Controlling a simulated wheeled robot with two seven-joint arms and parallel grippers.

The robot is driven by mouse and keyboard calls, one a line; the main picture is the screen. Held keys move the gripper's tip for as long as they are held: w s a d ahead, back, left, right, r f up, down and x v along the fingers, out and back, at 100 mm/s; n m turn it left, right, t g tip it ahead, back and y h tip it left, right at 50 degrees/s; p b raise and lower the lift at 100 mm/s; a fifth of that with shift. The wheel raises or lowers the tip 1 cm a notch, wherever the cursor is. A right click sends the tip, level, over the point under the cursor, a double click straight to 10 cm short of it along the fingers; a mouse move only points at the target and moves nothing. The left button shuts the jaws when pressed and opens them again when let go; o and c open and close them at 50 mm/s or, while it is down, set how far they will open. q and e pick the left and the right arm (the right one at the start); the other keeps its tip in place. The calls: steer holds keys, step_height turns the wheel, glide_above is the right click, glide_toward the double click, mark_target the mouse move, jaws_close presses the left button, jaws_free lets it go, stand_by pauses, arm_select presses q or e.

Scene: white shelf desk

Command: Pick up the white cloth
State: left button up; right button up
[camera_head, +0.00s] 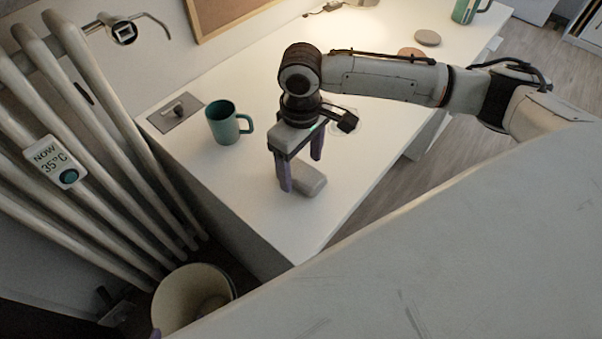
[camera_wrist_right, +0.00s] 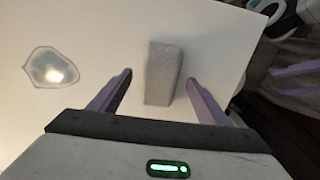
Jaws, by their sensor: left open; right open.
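The white cloth (camera_head: 312,181) is a small folded, greyish-white block on the white desk near its front edge. It also shows in the right wrist view (camera_wrist_right: 164,73), lying lengthwise between the two purple fingers, with gaps on both sides. My right gripper (camera_head: 300,173) is open and points down over the cloth. Its fingers do not appear to touch the cloth; their exact height above the desk is hard to tell.
A teal mug (camera_head: 224,124) stands left of my right gripper, beside a grey plate with a handle (camera_head: 176,112). A clear puddle (camera_wrist_right: 48,69) lies on the desk. A bin (camera_head: 190,298) and radiator pipes (camera_head: 95,110) stand left. Round coasters (camera_head: 427,37) lie farther back.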

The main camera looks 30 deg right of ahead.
mark_target(301, 171)
steer(key=shift+f, duration=0.15)
steer(key=c, duration=1.1)
steer(key=shift+c, duration=0.2)
step_height(301, 171, up, 10)
steer(key=shift+r+p, duration=0.1)
steer(key=shift+p, duration=0.45)
